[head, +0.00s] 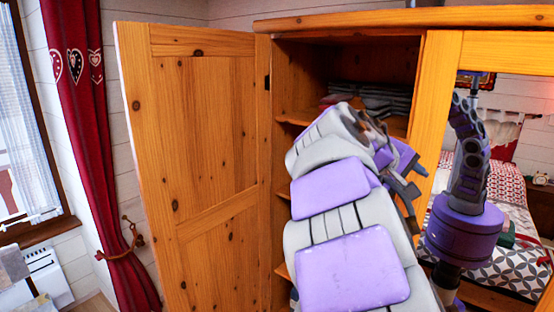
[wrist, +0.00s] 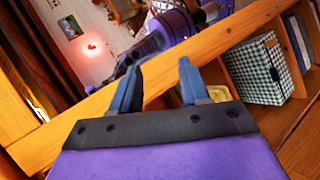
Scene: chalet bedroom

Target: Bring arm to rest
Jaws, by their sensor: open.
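My arm, purple and light grey, reaches up in the middle of the head view in front of the open wardrobe (head: 288,75). My gripper (head: 405,185) is at its far end, partly hidden by the arm, close to the wooden frame of the mirrored door. In the wrist view my gripper (wrist: 158,76) has its two grey-blue fingers apart with nothing held between them. A wooden frame bar (wrist: 225,38) runs diagonally behind the fingers. I cannot tell whether the gripper touches it.
The open wooden door (head: 205,140) stands left of the arm. Folded clothes (head: 375,98) lie on an upper shelf. The mirror (head: 500,130) on the right reflects my body and a bed. A checkered box (wrist: 258,72) and books (wrist: 300,40) stand inside the wardrobe. A red curtain (head: 90,130) hangs left.

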